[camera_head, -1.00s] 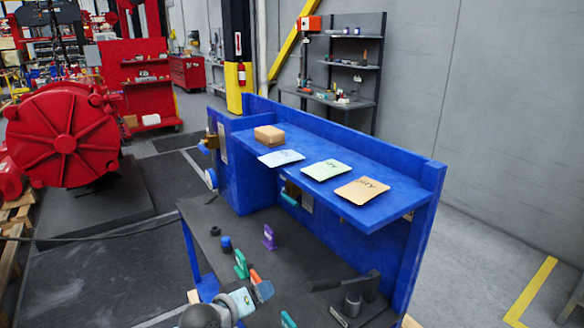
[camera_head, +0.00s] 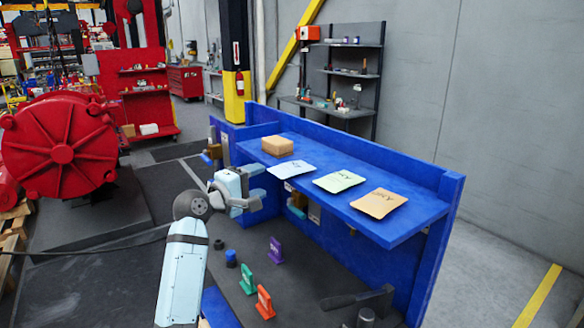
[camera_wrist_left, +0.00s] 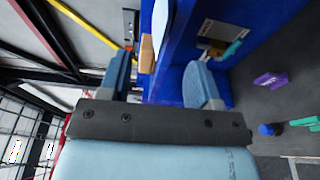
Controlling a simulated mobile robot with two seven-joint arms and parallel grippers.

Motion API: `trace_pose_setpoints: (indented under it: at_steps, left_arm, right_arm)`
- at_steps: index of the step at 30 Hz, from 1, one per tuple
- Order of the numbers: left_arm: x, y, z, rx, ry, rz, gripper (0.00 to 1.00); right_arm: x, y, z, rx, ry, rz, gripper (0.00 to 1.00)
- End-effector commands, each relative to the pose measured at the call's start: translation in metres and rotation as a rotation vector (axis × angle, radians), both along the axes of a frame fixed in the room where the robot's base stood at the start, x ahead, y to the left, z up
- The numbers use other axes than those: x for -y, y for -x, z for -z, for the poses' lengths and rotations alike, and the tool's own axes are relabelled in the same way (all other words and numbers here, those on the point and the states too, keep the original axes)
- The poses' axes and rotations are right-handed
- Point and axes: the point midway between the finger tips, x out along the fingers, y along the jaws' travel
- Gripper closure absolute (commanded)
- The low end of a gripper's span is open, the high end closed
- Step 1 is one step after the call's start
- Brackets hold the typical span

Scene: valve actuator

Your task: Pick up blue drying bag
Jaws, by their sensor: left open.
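The blue drying bag (camera_head: 291,170) is a pale blue flat packet lying on the blue shelf (camera_head: 340,193), leftmost of three bags. A pale green bag (camera_head: 339,181) and an orange-tan bag (camera_head: 379,203) lie to its right. My left gripper (camera_head: 259,184) is open and empty, left of the blue bag and near the shelf's front edge, apart from the bag. In the left wrist view, its spread fingers (camera_wrist_left: 160,82) face the shelf, and a pale blue shape, likely the bag (camera_wrist_left: 160,25), shows beyond them. My right gripper is not in view.
A cardboard box (camera_head: 278,146) sits on the shelf behind the blue bag. Below, the dark bench (camera_head: 300,265) carries purple (camera_head: 276,250), green (camera_head: 247,281) and orange (camera_head: 265,302) pieces and a blue cap (camera_head: 231,258). A raised blue back panel (camera_head: 370,155) borders the shelf.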

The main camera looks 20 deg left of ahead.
Motion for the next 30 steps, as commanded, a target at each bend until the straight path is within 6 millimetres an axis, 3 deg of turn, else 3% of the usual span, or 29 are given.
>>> trace_pose_setpoints:
  at_steps: [7,15,24,25,30]
  left_arm:
    - [0.007,-0.018,-0.001,-0.001,-0.001,0.001,0.43]
    - [0.020,-0.054,0.001,-0.001,-0.001,0.000,0.43]
    - [0.023,-0.060,0.003,-0.001,-0.003,0.000,0.43]
    - [0.022,-0.060,0.003,-0.001,-0.003,-0.001,0.45]
    - [0.022,-0.060,0.003,-0.001,-0.003,-0.001,0.84]
  right_arm:
    - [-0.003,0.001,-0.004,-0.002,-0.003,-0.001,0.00]
    - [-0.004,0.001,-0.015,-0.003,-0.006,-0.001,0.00]
    - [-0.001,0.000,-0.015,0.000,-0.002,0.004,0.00]
    - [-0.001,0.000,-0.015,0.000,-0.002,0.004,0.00]
    - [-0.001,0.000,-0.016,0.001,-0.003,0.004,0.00]
